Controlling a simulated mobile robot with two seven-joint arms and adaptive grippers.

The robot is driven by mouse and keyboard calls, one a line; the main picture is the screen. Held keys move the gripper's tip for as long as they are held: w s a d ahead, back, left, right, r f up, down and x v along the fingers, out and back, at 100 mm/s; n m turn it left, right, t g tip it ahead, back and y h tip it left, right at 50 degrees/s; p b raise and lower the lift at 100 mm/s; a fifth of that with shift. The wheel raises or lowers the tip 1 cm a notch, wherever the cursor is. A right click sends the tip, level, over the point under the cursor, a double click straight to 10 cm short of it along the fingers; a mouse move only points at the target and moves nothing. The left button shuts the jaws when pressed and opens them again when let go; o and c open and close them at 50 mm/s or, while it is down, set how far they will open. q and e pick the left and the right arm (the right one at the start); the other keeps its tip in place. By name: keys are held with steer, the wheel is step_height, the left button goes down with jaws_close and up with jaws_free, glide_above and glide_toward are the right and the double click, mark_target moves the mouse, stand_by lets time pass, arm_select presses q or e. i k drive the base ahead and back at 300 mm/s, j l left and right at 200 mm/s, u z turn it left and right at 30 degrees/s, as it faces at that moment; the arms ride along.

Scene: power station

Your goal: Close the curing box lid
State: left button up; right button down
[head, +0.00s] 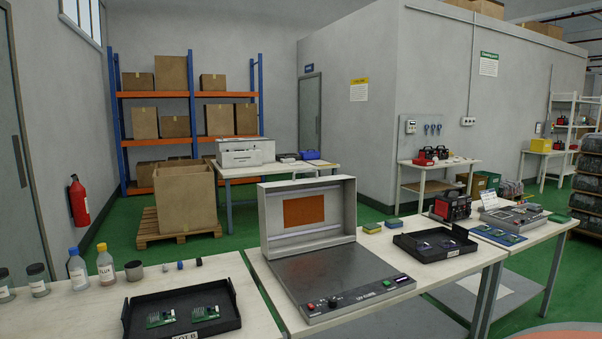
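The curing box is a grey metal unit on the white workbench in the head view. Its base (337,277) lies flat, with a red knob, a dark knob and a small lit display along the front edge. Its lid (308,217) stands raised, roughly upright, at the back edge, and its inner side with an orange-brown panel (304,210) faces me. The flat top of the base looks bare. Neither of my grippers shows in this view.
A black tray (232,296) with green boards sits left of the box, near several bottles. A printer table (264,170) and a large carton (185,198) are behind.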

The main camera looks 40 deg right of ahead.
mark_target(293, 213)
steer(key=l+u, duration=0.1)
steer(key=l, duration=0.4)
steer(key=k+l+u, duration=0.1)
steer(key=l, duration=0.4)
steer(key=k+l+u, duration=0.1)
steer(key=l, duration=0.4)
steer(key=k+l, duration=0.15)
steer(key=l, duration=0.3)
steer(key=u, duration=0.05)
